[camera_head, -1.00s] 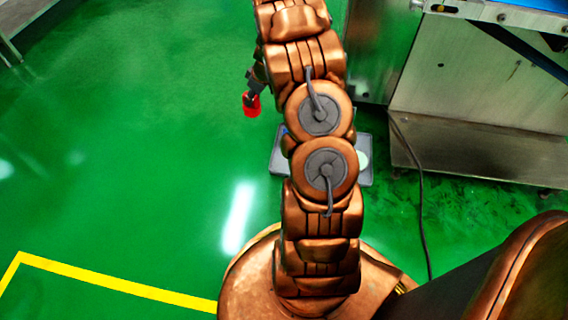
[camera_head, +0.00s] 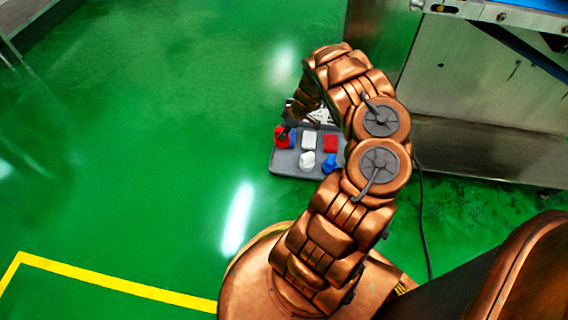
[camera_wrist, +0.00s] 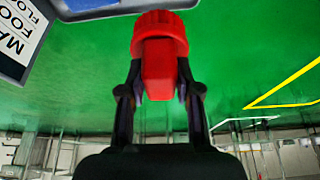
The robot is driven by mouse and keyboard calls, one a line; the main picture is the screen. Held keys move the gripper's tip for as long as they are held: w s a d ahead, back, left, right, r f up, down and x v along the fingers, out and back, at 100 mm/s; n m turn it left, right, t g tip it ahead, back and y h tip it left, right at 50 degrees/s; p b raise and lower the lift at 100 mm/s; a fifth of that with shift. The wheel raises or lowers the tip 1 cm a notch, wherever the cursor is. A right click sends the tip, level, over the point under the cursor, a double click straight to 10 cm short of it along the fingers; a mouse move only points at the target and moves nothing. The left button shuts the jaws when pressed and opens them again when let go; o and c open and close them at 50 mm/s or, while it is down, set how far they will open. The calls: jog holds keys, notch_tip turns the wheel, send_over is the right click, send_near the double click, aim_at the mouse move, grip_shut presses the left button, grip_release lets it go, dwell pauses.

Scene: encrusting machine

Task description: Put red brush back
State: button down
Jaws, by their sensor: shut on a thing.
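My gripper (camera_wrist: 159,85) is shut on the red brush (camera_wrist: 160,35), which has a round ribbed red head and a narrower red block between the fingers. In the head view the red brush (camera_head: 281,137) shows at the left rear part of a grey tray (camera_head: 282,168) on the floor, with my gripper (camera_head: 288,127) just behind it. I cannot tell whether the brush touches the tray. In the wrist view the tray's edge (camera_wrist: 112,10) lies at the top, beyond the brush head.
The tray holds a white block (camera_head: 309,140), a red block (camera_head: 330,142), a white rounded piece (camera_head: 307,160) and a blue piece (camera_head: 330,162). A printed sign (camera_wrist: 20,30) shows beside the tray. A steel machine (camera_head: 470,100) stands at right. Green floor at left is clear.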

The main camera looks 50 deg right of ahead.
aim_at(286, 139)
jog(key=f, duration=0.1)
jog(key=s+f, duration=0.1)
jog(key=f, duration=0.1)
jog(key=shift+s+a+f+n, duration=0.1)
jog(key=shift+a+f+n, duration=0.1)
jog(key=shift+n, duration=0.2)
notch_tip(286, 139, down, 10)
jog(key=b, duration=0.5)
jog(key=shift+r+b, duration=0.15)
jog(key=shift+b, duration=0.2)
jog(key=shift+r, duration=0.1)
jog(key=c, duration=0.8)
grip_release()
jog(key=shift+d, duration=0.1)
